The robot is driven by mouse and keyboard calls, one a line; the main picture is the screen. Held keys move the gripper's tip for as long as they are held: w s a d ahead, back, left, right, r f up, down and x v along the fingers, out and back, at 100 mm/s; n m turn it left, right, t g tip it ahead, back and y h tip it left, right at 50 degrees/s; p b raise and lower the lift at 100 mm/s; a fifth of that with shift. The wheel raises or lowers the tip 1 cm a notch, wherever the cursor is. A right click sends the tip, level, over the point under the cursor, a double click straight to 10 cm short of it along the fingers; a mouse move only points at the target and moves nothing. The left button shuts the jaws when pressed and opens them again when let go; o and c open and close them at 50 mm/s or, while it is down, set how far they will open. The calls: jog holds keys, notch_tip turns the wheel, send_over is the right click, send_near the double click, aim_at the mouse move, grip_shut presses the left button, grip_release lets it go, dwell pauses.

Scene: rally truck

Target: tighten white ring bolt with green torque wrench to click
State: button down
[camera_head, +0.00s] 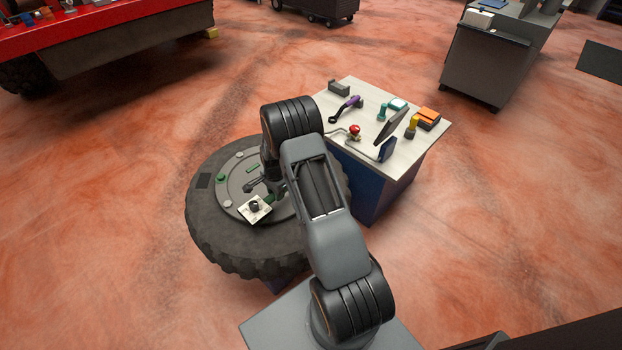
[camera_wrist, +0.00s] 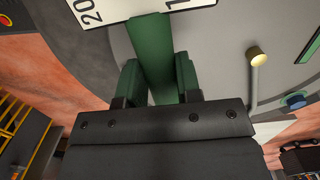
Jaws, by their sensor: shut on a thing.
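My gripper (camera_wrist: 158,84) is shut on the green torque wrench (camera_wrist: 152,42), whose green bar runs up between the jaws in the wrist view. At its far end is a white plate (camera_wrist: 108,8) with dark numbers. In the head view the white plate (camera_head: 248,214), with a dark round knob on it, lies over the hub of the big tyre (camera_head: 212,238). A bit of the green wrench (camera_head: 268,199) shows beside it. My arm hides most of the gripper there. I cannot make out the white ring bolt; the plate may cover it.
A work table (camera_head: 352,92) stands right behind the tyre. It holds a purple tool (camera_head: 347,107), a red knob (camera_head: 355,130), a yellow tool (camera_head: 412,125) and an orange box (camera_head: 429,115). A grey cabinet (camera_head: 480,65) stands at upper right. Open floor lies left.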

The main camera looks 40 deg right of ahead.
jog(key=shift+r, duration=0.75)
dwell(2.2)
jog(key=shift+r+p, duration=0.5)
jog(key=shift+r, duration=0.3)
jog(key=shift+r+p, duration=0.65)
jog(key=shift+r, duration=0.5)
jog(key=shift+r+p, duration=1.3)
jog(key=shift+r, duration=0.65)
